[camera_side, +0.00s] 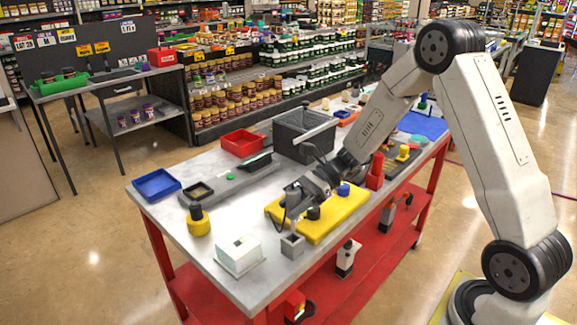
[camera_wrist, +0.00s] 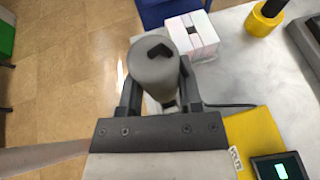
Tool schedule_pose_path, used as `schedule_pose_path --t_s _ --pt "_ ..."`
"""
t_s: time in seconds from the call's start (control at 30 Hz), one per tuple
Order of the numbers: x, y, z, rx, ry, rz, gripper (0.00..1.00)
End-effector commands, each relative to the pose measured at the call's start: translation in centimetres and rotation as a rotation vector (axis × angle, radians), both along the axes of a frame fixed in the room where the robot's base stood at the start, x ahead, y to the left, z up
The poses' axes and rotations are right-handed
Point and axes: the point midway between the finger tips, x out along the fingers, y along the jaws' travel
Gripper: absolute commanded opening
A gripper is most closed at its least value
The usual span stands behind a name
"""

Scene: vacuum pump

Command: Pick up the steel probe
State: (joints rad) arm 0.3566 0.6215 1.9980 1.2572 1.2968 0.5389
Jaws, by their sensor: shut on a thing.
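The steel probe (camera_wrist: 155,68) is a grey cylinder with a black mark on its top end. In the wrist view it stands between the two dark fingers of my gripper (camera_wrist: 158,92), which are shut on it. Its lower end is mostly hidden by the fingers. The probe is small and hard to make out there. A grey square holder (camera_side: 292,246) stands just below the gripper; I cannot tell whether the probe is clear of it.
A white box (camera_side: 240,255) and a yellow cylinder with a black top (camera_side: 197,222) stand to the left. A blue tray (camera_side: 157,185), a red bin (camera_side: 243,142) and a grey crate (camera_side: 304,135) are farther back. The table's front edge is close to the holder.

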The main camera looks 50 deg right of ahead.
Motion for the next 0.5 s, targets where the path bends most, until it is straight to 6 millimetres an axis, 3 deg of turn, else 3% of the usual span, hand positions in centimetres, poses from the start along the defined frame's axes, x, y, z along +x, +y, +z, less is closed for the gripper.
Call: schedule_pose_path --t_s 0.2,0.5 --pt "0.0 0.0 2.3 0.000 -0.002 0.000 0.00" --pt "0.0 0.0 3.2 0.000 0.000 0.000 0.00"
